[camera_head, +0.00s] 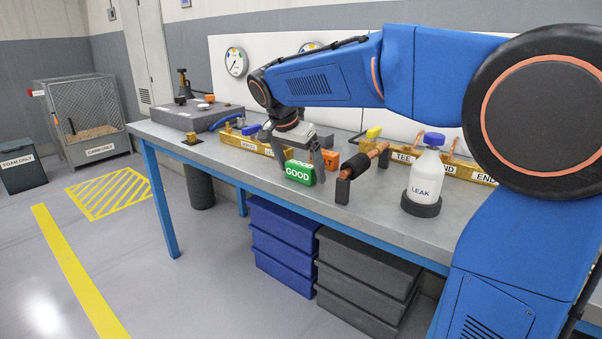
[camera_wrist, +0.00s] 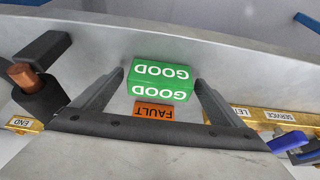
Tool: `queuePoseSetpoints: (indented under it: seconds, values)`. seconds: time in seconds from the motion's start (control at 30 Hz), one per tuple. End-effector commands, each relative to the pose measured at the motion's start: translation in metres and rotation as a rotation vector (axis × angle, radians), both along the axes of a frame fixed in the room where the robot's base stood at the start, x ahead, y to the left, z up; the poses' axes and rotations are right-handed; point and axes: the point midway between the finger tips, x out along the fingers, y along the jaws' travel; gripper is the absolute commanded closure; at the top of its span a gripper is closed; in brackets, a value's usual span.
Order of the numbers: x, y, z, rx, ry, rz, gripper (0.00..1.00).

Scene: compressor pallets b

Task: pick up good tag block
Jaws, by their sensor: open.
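The good tag block is a green block with white GOOD lettering (camera_head: 300,172). It sits on the grey workbench near its front edge, and it also shows in the wrist view (camera_wrist: 160,80). My gripper (camera_wrist: 158,80) is open, with one finger on each side of the green block. Gaps show between the fingers and the block, and nothing is held. In the head view my gripper (camera_head: 298,150) is over the block from behind. An orange FAULT tag block (camera_wrist: 154,111) lies right beside the green one, partly under my gripper's palm in the wrist view.
A copper pipe with a black sleeve (camera_head: 358,165) on dark stands is close to the right. A white LEAK bottle (camera_head: 425,178) stands farther right. Brass racks (camera_head: 250,142) line the back. The workbench (camera_head: 216,153) front edge is close to the block.

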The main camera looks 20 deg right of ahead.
Motion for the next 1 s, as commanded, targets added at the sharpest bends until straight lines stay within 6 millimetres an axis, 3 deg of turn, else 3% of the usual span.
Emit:
queuePoseSetpoints:
  seconds: [0.23,0.4,0.43,0.77,1.0]
  values:
    - [0.000,-0.001,-0.001,-0.001,0.001,0.000,0.08]
    - [0.000,-0.001,-0.001,-0.001,0.001,0.000,0.48]
    - [0.000,-0.001,-0.001,-0.001,0.001,0.000,0.52]
    - [0.001,-0.001,0.003,0.000,-0.001,0.000,0.52]
    - [0.001,0.000,0.038,0.000,-0.003,0.000,0.52]
